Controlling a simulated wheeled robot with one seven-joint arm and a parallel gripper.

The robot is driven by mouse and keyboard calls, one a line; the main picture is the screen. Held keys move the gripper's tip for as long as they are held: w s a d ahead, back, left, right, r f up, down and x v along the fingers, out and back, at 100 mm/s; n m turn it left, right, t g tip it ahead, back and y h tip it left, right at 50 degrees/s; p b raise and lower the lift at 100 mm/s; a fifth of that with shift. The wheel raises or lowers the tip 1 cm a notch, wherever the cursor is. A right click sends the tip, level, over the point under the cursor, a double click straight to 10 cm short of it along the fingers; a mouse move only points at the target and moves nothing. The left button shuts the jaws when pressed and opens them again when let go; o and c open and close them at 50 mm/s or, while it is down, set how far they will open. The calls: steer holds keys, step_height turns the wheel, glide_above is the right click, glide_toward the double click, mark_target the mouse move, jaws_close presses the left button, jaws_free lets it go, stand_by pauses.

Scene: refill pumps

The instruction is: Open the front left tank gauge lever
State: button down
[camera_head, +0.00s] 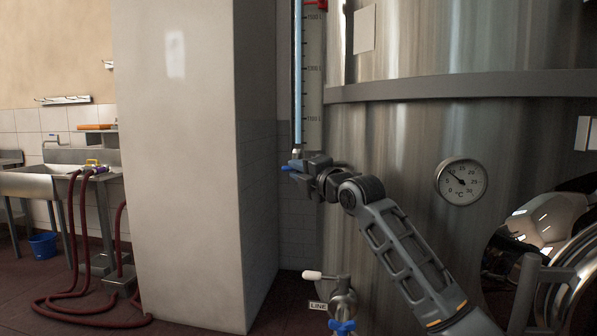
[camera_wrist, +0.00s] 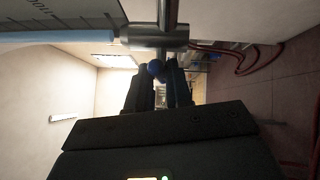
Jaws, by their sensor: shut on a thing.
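The gauge lever (camera_head: 288,169) is small and blue and sits at the lower end of the tall sight gauge (camera_head: 298,80) on the steel tank (camera_head: 385,130). My gripper (camera_head: 302,167) is at the lever and shut on it. In the wrist view the blue lever end (camera_wrist: 155,68) shows between my two dark fingertips (camera_wrist: 158,76). The metal valve body (camera_wrist: 155,37) lies just beyond them, with the pale blue gauge tube running off to the left. My fingers hide part of the lever, so its exact angle is hard to tell.
A round thermometer dial (camera_head: 461,181) is on the tank to the right of my arm. A lower valve (camera_head: 342,300) with a white handle and a blue handle stands below. A wide pale pillar (camera_head: 185,160) is on the left, with red hoses (camera_head: 72,290) and a sink beyond.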

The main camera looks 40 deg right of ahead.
steer(key=n+g+h+p, duration=0.1)
steer(key=n+g+p, duration=0.2)
steer(key=g+p, duration=0.1)
steer(key=r+n+g+h+p, duration=0.1)
steer(key=n+g+p, duration=0.2)
steer(key=p, duration=0.3)
steer(key=n+g+h+p, duration=0.2)
steer(key=g+p, duration=0.3)
steer(key=p, duration=0.1)
steer(key=shift+w+a+r+n, duration=0.2)
steer(key=shift+w+r+n, duration=0.1)
steer(key=shift+w+n, duration=0.1)
steer(key=shift+f, duration=0.1)
stand_by(0.3)
steer(key=c, duration=1.1)
jaws_free()
